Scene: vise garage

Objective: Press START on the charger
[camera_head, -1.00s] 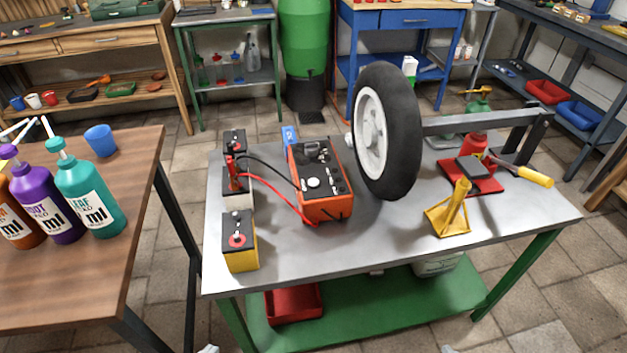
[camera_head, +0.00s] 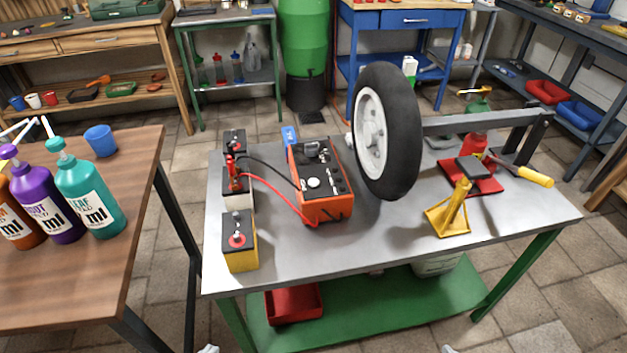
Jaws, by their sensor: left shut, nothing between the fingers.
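The charger (camera_head: 322,208) is an orange box with a black top panel, standing on the metal table left of the wheel. Its top carries a round white knob or button (camera_head: 314,183) and other small controls; their labels are too small to read, so I cannot tell which is START. A red cable and a black cable run from it to clamps at the middle battery (camera_head: 238,189). Only a pale tip of my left gripper (camera_head: 207,349) shows at the bottom edge, shut and far from the charger. A pale tip of my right gripper (camera_head: 447,349) shows at the bottom edge; its fingers cannot be made out.
A yellow battery (camera_head: 240,258) stands at the table's front left. A mounted wheel (camera_head: 403,140) rises right of the charger. The table's front middle is clear. A wooden table (camera_head: 75,280) with bottles is at left.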

